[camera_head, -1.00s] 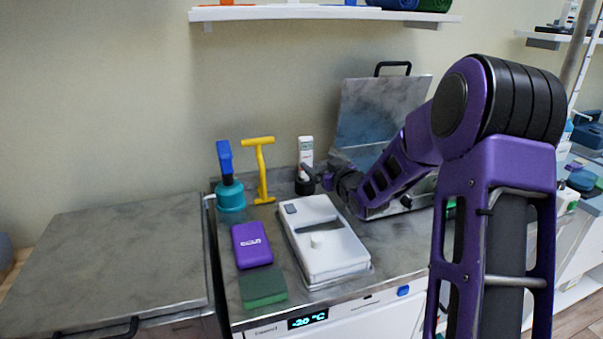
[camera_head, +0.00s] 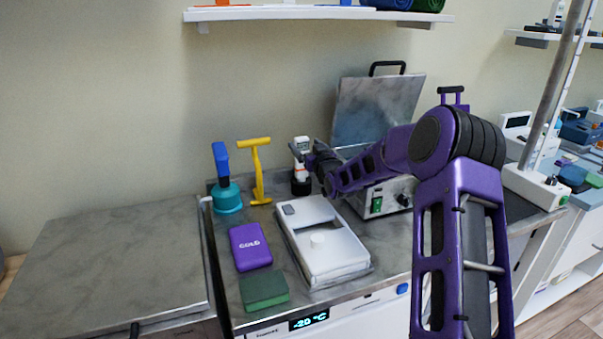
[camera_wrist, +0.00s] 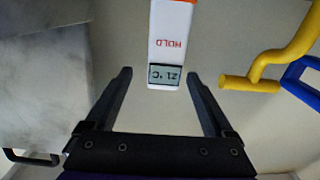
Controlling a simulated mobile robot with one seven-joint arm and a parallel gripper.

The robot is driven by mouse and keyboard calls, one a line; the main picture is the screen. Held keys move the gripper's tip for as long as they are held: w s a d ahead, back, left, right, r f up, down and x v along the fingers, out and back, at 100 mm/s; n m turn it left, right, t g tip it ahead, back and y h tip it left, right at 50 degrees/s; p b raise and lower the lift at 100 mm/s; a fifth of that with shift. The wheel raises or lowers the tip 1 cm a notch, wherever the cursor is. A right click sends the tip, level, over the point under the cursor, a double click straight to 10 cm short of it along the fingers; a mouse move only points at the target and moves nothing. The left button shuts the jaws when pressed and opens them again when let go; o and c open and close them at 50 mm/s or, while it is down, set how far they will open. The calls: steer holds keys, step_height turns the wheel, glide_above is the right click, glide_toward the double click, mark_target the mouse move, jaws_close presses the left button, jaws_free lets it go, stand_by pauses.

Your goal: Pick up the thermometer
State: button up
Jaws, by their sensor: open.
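The thermometer (camera_head: 303,145) is a white upright stick with a small display, standing in a dark round base (camera_head: 301,187) near the wall. In the wrist view the thermometer (camera_wrist: 171,30) appears upside down, with red HOLD lettering and a display showing 21 °C. My gripper (camera_head: 304,158) is at the thermometer, reaching in from the right. In the wrist view my gripper (camera_wrist: 160,76) is open, and the display end of the thermometer shows between the two fingertips with space on both sides. I cannot tell whether either finger touches it.
A yellow T-shaped tool (camera_head: 259,172) and a teal-based tool with a blue handle (camera_head: 228,198) stand to the left. A white device (camera_head: 325,247), a purple COLD pack (camera_head: 250,247) and a green block (camera_head: 264,290) lie in front. A metal-lidded unit (camera_head: 378,105) stands behind my arm.

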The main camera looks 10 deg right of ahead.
steer(key=w, duration=0.2)
steer(key=w+a, duration=0.1)
steer(key=w, duration=0.2)
steer(key=shift+w+a+r, duration=0.3)
steer(key=shift+w+a, duration=0.05)
